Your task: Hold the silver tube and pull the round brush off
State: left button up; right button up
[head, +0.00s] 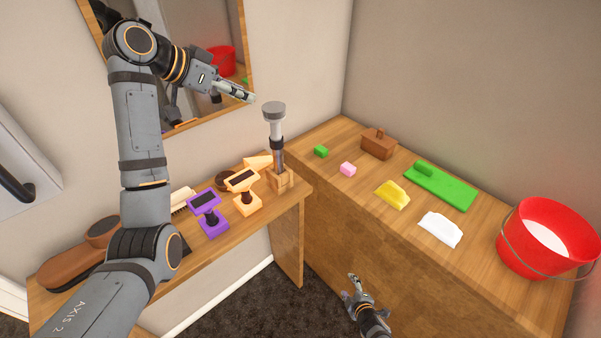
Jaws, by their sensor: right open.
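The silver tube (277,132) stands upright in a small wooden holder (281,180) at the right end of the narrow shelf. A grey round head (274,109), which looks like the round brush, sits on top of the tube. My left gripper (247,96) is up and left of the round head, pointing right towards it, with a small gap between them. Its fingers are seen edge-on, so their opening is unclear. My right gripper (355,284) is low in front of the wooden cabinet, open and empty, far from the tube.
Orange (247,203) and purple (207,222) stands and a brown brush (72,264) are on the shelf. A red bucket (546,238), a green board (442,187) and yellow (391,194) and white (440,229) pieces lie on the cabinet top. A mirror (243,40) hangs behind.

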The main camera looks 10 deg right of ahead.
jog(key=w+a+r+n+t+y, duration=0.25)
jog(key=w+a+r+n, duration=0.2)
jog(key=w+r, duration=0.45)
jog(key=n+t+y, duration=0.2)
jog(key=n+y, duration=0.5)
jog(key=n, duration=1.8)
send_near(281, 158)
jog(key=w, duration=0.1)
jog(key=x, duration=1)
jog(key=shift+w+a, duration=0.1)
jog(key=shift+a, duration=0.4)
grip_shut()
